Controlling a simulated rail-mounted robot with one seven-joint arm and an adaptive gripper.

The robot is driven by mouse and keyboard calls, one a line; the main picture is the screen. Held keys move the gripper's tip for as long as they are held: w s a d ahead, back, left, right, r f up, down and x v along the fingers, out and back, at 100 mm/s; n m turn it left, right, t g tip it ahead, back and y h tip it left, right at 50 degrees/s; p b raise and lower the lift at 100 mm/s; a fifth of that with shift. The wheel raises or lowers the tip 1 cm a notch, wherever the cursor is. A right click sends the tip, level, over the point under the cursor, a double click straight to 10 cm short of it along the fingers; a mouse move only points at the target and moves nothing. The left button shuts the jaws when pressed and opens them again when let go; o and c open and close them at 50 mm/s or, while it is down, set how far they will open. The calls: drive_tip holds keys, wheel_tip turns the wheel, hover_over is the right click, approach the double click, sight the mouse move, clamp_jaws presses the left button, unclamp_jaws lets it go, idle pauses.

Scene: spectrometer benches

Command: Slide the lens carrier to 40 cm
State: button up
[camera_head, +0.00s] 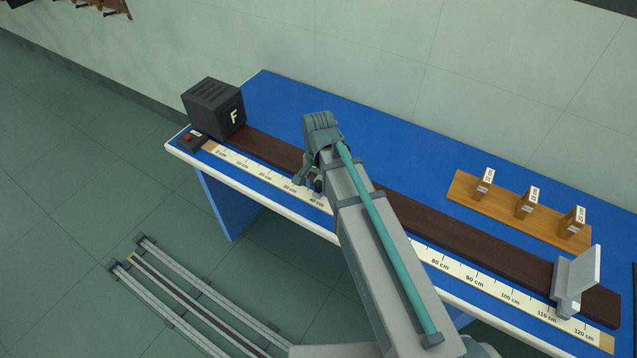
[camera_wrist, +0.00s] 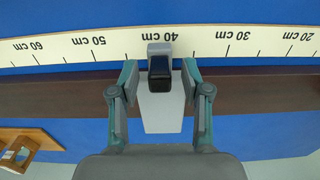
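The lens carrier (camera_wrist: 162,112) shows in the wrist view as a light grey block with a dark, grey-topped front part. It sits across the dark rail, with its front beside the 40 cm label of the scale (camera_wrist: 110,46). The exact tick is hidden. My gripper (camera_wrist: 159,78) is over the carrier, one finger on each side. The fingers are apart, and gaps show between the fingertips and the dark front part. In the head view my gripper (camera_head: 309,178) is near the 40 cm label, and my arm hides most of the carrier.
The dark rail (camera_head: 450,232) runs along the blue bench. A black box marked F (camera_head: 212,107) and a red-button box (camera_head: 190,139) stand at the left end. A white screen (camera_head: 577,275) stands near 115 cm. A wooden holder (camera_head: 462,188) with several labelled pieces lies behind the rail.

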wheel_tip(320, 180, up, 12)
idle(0.9)
idle(0.3)
